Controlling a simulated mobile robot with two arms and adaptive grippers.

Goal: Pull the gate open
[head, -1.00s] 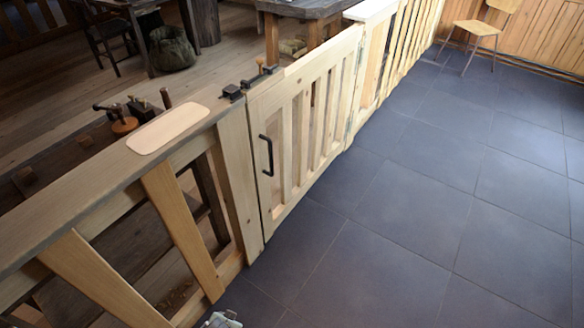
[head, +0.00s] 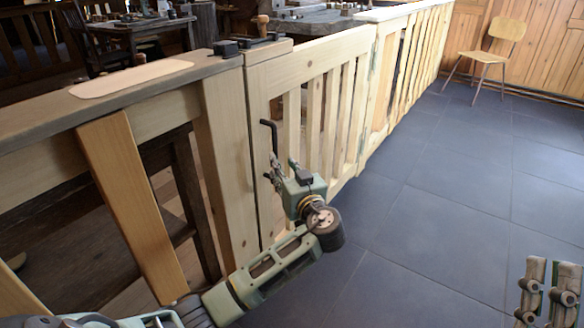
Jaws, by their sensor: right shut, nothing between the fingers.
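The pale wooden slatted gate (head: 318,100) stands in line with the fence, and I see no clear gap at its post. Its black handle (head: 268,136) is upright on the near face. The black latch parts (head: 257,42) sit on the top rail, with a wooden knob (head: 263,24) beside them; whether the bolt is engaged cannot be told. My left gripper (head: 272,174) is at the lower part of the handle, its fingers overlapping it in the head view; its grip is unclear. My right gripper (head: 547,284) is shut and empty at the lower right, away from the gate.
The fence's top rail (head: 40,118) carries a pale rounded plate (head: 131,79). A wooden chair (head: 492,50) stands at the far right by the panelled wall. Dark tables with small items are behind the fence. The dark tiled floor (head: 440,200) before the gate is clear.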

